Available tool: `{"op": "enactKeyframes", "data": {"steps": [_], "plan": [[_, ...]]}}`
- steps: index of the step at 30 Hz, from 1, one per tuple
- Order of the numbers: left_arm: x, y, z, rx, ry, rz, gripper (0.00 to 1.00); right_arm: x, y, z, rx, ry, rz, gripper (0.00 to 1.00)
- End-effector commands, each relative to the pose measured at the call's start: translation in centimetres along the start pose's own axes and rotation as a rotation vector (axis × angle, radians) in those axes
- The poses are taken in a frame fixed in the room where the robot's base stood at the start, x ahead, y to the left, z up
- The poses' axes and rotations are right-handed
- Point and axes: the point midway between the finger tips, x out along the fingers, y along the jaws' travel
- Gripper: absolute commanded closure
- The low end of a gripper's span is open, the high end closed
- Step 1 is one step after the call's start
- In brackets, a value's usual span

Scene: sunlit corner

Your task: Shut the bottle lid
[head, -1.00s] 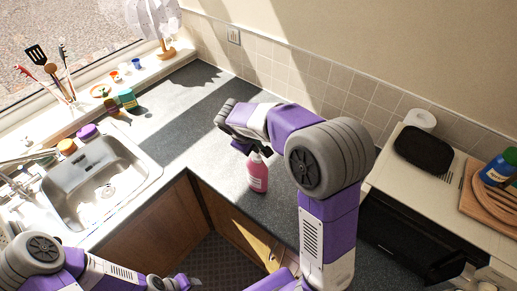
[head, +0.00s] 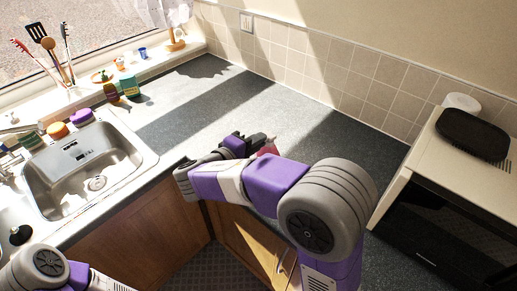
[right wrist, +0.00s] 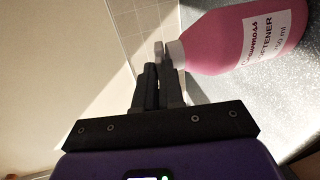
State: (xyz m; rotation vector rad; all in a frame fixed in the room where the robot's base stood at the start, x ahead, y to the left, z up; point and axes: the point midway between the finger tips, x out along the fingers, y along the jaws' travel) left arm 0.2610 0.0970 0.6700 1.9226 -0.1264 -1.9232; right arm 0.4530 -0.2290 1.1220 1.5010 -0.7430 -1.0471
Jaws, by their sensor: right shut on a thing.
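The pink softener bottle (right wrist: 230,42) fills the upper right of the right wrist view, with its white cap end (right wrist: 175,54) toward my fingers. In the head view, only a small pink part of the bottle (head: 268,148) shows behind my right arm. My right gripper (right wrist: 159,75) has its fingers close together at the cap, shut on a small pale piece that looks like the lid (right wrist: 158,48). How far the lid stands open is hard to tell. The right gripper also shows in the head view (head: 258,141). My left gripper is outside the picture.
The bottle stands on the dark worktop (head: 200,100). A white cabinet with a black item (head: 472,135) stands right. The worktop's middle is clear.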

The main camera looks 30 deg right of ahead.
Motion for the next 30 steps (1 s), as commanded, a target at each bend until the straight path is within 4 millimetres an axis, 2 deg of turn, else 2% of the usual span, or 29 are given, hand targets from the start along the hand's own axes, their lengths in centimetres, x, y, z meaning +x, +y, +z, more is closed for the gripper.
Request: {"op": "enactKeyframes", "data": {"steps": [1,3,10,29,30], "plan": [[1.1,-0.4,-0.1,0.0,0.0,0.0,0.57,0.1,-0.9,0.0,-0.004,0.001,0.032,1.0],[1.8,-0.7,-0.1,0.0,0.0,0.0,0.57,0.0,-1.1,0.0,-0.003,0.001,0.076,1.0],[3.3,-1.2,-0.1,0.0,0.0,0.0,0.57,0.1,-1.5,0.0,-0.004,0.0,0.18,1.0],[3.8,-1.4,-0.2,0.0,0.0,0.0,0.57,0.1,-1.5,0.0,-0.004,-0.002,0.232,1.0],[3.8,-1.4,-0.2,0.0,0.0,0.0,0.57,0.1,-1.5,0.0,-0.004,-0.002,0.232,0.91]]}}
